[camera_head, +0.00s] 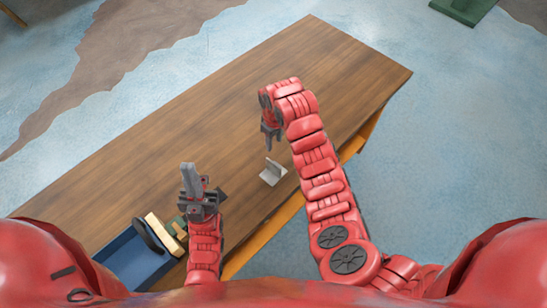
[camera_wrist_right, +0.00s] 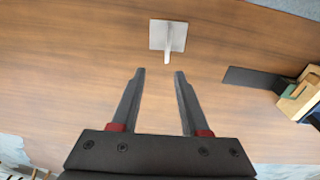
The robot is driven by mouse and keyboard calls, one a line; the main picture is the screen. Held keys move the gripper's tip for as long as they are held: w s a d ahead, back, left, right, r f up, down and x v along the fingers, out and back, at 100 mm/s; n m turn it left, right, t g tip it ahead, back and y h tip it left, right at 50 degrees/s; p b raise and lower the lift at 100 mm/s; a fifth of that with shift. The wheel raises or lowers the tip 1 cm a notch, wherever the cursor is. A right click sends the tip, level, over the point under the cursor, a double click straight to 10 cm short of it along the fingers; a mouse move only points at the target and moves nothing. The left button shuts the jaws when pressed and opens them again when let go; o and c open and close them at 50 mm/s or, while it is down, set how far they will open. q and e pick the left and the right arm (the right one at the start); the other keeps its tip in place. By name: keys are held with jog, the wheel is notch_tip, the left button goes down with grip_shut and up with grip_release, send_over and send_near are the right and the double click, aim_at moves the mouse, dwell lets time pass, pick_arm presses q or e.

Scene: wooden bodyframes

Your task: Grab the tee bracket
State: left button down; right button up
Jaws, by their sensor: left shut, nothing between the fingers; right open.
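The tee bracket (camera_head: 272,172) is a small light-grey metal piece with a flat plate and an upright web. It rests on the wooden table near its front edge. In the right wrist view the bracket (camera_wrist_right: 168,36) lies beyond my fingertips, slightly above the gap between them. My right gripper (camera_head: 270,140) points down above the table, just behind the bracket in the head view. In the right wrist view my right gripper (camera_wrist_right: 159,72) is open and empty. My left gripper (camera_head: 188,166) is shut and empty, to the left of the bracket.
A blue tray (camera_head: 128,262) sits at the table's near left end, with a black curved item (camera_head: 148,236) and wooden blocks (camera_head: 160,232) by it. A dark flat piece (camera_wrist_right: 250,78) lies by the blocks in the wrist view. The wooden table (camera_head: 330,65) is clear towards the far right.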

aim_at(273, 163)
jog(key=shift+g, duration=0.4)
jog(key=f+b, duration=0.5)
jog(key=f, duration=0.2)
jog(key=s+f+b, duration=0.1)
jog(key=f+b, duration=0.2)
jog(key=shift+s+f+b, duration=0.1)
jog(key=shift+f+b, duration=0.05)
jog(key=shift+b, duration=0.2)
jog(key=shift+f, duration=0.5)
notch_tip(273, 163, down, 3)
jog(key=p, duration=0.3)
jog(key=shift+a+f, duration=0.15)
jog(key=shift+f, duration=0.9)
jog(key=shift+c, duration=0.2)
grip_shut()
